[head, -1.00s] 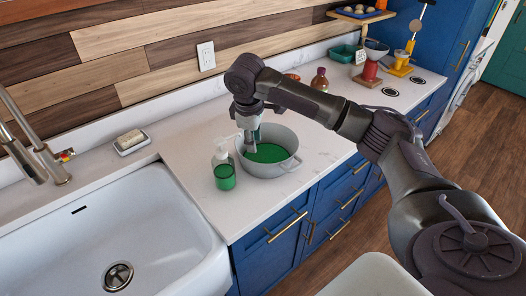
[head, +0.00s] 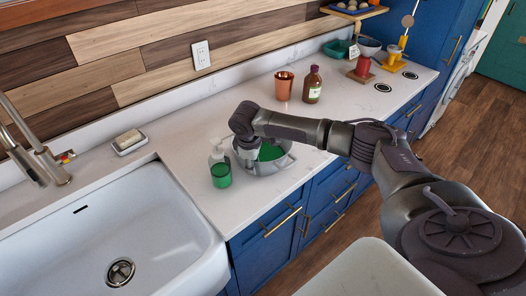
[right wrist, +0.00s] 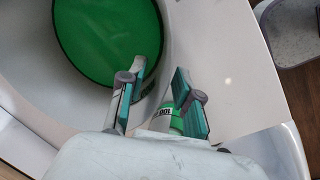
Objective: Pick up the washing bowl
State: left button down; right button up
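The washing bowl (head: 286,162) is a pale grey bowl with a green inside bottom and a side handle. It stands on the white counter right of the sink and fills the upper left of the right wrist view (right wrist: 25,72). My right gripper (head: 247,156) is down at the bowl's left rim, beside the green soap bottle (head: 221,172). In the right wrist view its two teal-padded fingers (right wrist: 160,68) are apart near the bowl's wall. Whether they touch the wall is unclear. My left gripper is out of view.
The sink (head: 120,232) lies to the left, with a faucet (head: 45,160) and a soap dish (head: 130,142). A copper cup (head: 284,86) and a brown bottle (head: 312,85) stand behind my right arm. A red stand (head: 363,68) is farther right. The counter between is clear.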

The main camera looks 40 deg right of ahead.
grip_shut()
jog(key=shift+r, duration=0.25)
